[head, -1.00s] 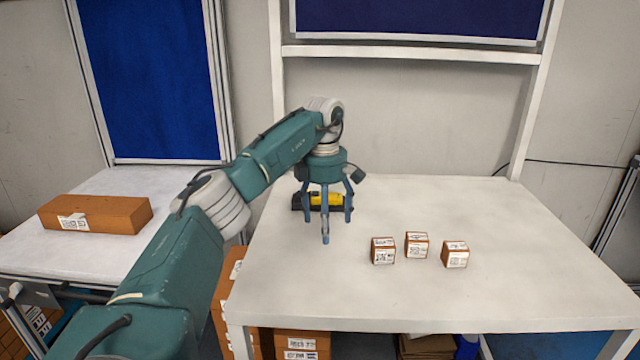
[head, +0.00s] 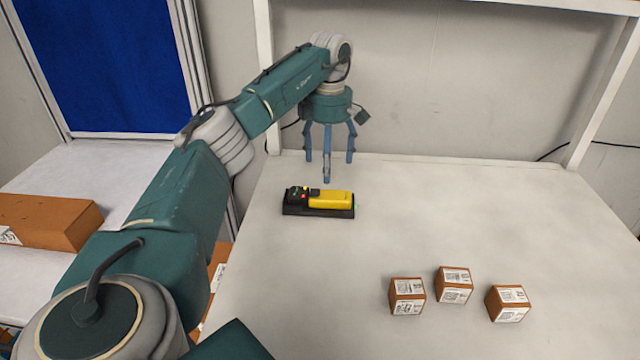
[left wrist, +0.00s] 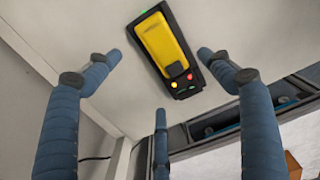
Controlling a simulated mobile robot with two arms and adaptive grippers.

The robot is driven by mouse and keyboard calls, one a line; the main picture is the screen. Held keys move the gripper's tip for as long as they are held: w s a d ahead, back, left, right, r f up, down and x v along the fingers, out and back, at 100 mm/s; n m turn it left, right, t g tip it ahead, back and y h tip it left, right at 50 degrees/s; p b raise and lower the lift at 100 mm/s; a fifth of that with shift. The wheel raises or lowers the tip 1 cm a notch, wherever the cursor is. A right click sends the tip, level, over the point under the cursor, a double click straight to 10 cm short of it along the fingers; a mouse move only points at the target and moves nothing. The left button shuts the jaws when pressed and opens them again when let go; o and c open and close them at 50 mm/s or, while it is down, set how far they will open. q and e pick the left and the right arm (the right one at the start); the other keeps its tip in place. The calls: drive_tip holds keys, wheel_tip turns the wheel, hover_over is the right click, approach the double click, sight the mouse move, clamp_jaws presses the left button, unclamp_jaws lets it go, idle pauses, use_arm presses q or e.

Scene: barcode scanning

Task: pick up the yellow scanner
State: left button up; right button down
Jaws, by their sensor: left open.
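The yellow scanner (head: 330,199) lies in a black holder (head: 318,211) on the white table, left of its middle. In the left wrist view the scanner (left wrist: 160,42) shows beyond the fingertips, with red and green lights at one end of the black part. My left gripper (head: 330,166) hangs fingers down from my left arm, behind the scanner in the head view. Its three blue fingers are spread open with nothing between them, and it appears apart from the scanner. My right gripper is in neither view.
Three small labelled brown boxes (head: 453,286) stand on the white table (head: 300,290) at the front right. A larger brown box (head: 50,222) sits on the left side table. The table between scanner and small boxes is clear.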

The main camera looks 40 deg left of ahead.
sight(330, 192)
use_arm(q)
drive_tip(key=f, duration=0.3)
drive_tip(key=shift+s+d+f, duration=0.1)
drive_tip(key=shift+s+d, duration=0.1)
drive_tip(key=shift+s, duration=0.05)
drive_tip(key=shift+w+f+p, duration=0.1)
drive_tip(key=shift+f+p, duration=0.2)
drive_tip(key=shift+p, duration=0.05)
drive_tip(key=f, duration=0.1)
drive_tip(key=f+p, duration=0.1)
drive_tip(key=f, duration=0.1)
drive_tip(key=f+p, duration=0.1)
drive_tip(key=shift+w+d+f, duration=0.1)
drive_tip(key=shift+w+f, duration=0.05)
drive_tip(key=shift+w, duration=0.1)
drive_tip(key=shift+f, duration=0.4)
drive_tip(key=shift+c, duration=0.5)
drive_tip(key=c, duration=1.4)
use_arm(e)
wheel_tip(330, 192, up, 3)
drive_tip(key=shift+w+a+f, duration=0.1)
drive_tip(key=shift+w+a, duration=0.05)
use_arm(q)
drive_tip(key=shift+o, duration=0.2)
drive_tip(key=shift+r, duration=0.15)
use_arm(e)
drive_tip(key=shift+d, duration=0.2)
